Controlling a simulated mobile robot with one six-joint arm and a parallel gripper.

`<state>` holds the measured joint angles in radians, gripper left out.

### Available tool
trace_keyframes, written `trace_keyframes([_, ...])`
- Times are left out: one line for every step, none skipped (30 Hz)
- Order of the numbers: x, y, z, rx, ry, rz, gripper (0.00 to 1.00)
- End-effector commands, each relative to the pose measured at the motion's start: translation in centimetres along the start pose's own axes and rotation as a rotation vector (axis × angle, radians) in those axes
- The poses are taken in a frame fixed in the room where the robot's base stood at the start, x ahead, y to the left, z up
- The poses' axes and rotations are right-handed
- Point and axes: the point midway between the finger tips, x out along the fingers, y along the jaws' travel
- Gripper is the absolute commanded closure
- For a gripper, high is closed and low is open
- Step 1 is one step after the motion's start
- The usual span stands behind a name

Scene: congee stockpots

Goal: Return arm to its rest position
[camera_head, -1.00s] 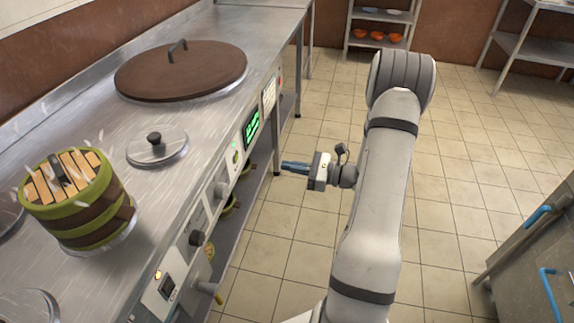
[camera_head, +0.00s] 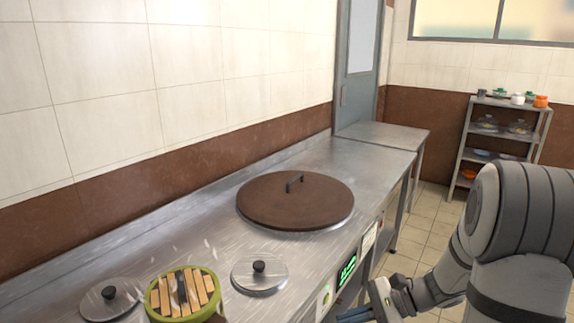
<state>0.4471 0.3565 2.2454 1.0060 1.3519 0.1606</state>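My gripper (camera_head: 355,316) is at the bottom edge of the view, right of the counter's front panel. Its blue fingers are small and partly cut off by the frame, so I cannot tell whether they are open or shut. My grey and white arm fills the lower right, bent at the elbow. No held object shows at the visible part of the gripper.
A steel counter (camera_head: 200,241) runs along the left wall. A shelf rack (camera_head: 500,143) stands at the back right.

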Motion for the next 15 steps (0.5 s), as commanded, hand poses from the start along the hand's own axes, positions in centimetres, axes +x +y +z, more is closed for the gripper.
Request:
trace_keyframes([-0.7,0.3,3.6,-0.083,0.053,0.076,1.0])
trace_keyframes([-0.8,0.7,4.8,-0.128,0.086,0.118,1.0])
trace_keyframes([-1.1,1.4,6.4,-0.189,0.127,0.176,1.0])
trace_keyframes([-1.3,1.8,7.5,-0.237,0.159,0.218,1.0])
trace_keyframes([-1.7,2.3,8.5,-0.285,0.193,0.259,1.0])
trace_keyframes([-2.1,2.9,9.9,-0.35,0.235,0.312,1.0])
trace_keyframes([-2.6,3.2,10.9,-0.4,0.267,0.352,1.0])
trace_keyframes([-3.0,3.6,11.8,-0.449,0.301,0.389,1.0])
trace_keyframes([-3.7,4.0,13.1,-0.518,0.345,0.439,1.0])
trace_keyframes([-4.2,4.3,14.0,-0.571,0.378,0.474,1.0])
trace_keyframes([-4.8,4.5,14.8,-0.622,0.411,0.509,1.0])
trace_keyframes([-5.6,4.8,16.0,-0.692,0.456,0.555,1.0])
trace_keyframes([-6.3,4.9,16.8,-0.746,0.49,0.588,1.0])
trace_keyframes([-6.9,5.0,17.6,-0.8,0.524,0.62,1.0])
trace_keyframes([-7.8,5.1,18.7,-0.87,0.567,0.66,1.0])
